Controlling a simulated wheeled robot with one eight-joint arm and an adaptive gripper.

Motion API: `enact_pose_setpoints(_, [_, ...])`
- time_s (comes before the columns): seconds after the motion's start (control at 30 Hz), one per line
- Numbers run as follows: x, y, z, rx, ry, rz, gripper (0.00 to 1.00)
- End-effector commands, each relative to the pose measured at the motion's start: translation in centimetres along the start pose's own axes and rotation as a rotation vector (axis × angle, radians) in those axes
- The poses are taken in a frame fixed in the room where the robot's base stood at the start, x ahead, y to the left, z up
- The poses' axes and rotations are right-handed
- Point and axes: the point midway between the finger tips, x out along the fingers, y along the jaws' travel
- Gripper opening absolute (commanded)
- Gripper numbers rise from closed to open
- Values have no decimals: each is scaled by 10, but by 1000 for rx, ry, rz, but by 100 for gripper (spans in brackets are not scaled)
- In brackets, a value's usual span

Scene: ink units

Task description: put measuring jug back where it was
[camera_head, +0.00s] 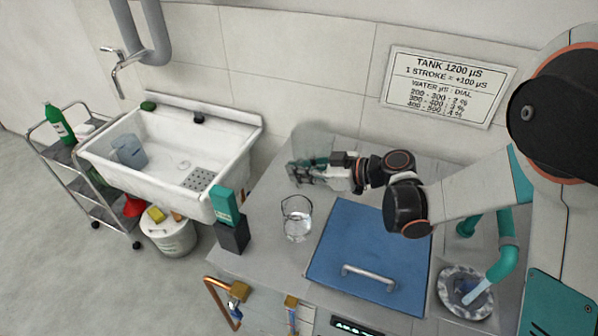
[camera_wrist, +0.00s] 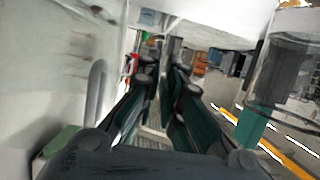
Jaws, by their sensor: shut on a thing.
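My gripper (camera_head: 297,174) is above the left part of the counter. It is shut on a clear jug (camera_head: 313,138), which I take to be the measuring jug. In the head view the jug shows on the wall side, partly hidden by the fingers. The exact grip is unclear, as is whether the jug touches the counter.
A glass beaker (camera_head: 297,222) with clear liquid stands in front of my gripper. A teal box (camera_head: 225,206) sits on a dark block (camera_head: 233,238) at the counter's left edge. Left is a white sink (camera_head: 160,182) holding a bluish vessel (camera_head: 129,152). A blue lid (camera_head: 350,240) lies right.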

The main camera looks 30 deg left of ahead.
Motion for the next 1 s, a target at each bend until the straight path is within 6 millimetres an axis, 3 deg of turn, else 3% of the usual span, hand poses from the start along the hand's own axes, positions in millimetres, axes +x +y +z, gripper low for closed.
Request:
enact_pose_setpoints(0.2, [1, 0, 2, 0, 0, 0, 0])
enact_pose_setpoints(0.3, [1, 0, 2, 0, 0, 0, 25])
enact_pose_setpoints(0.33, [0, 0, 2, 0, 0, 0, 29])
enact_pose_setpoints(0.73, [-1, 0, -2, 0, 0, 0, 29])
enact_pose_setpoints(0.87, [-18, 1, -3, 1, 0, 3, 29])
enact_pose_setpoints(1.0, [-46, 2, -3, 1, 0, 5, 29])
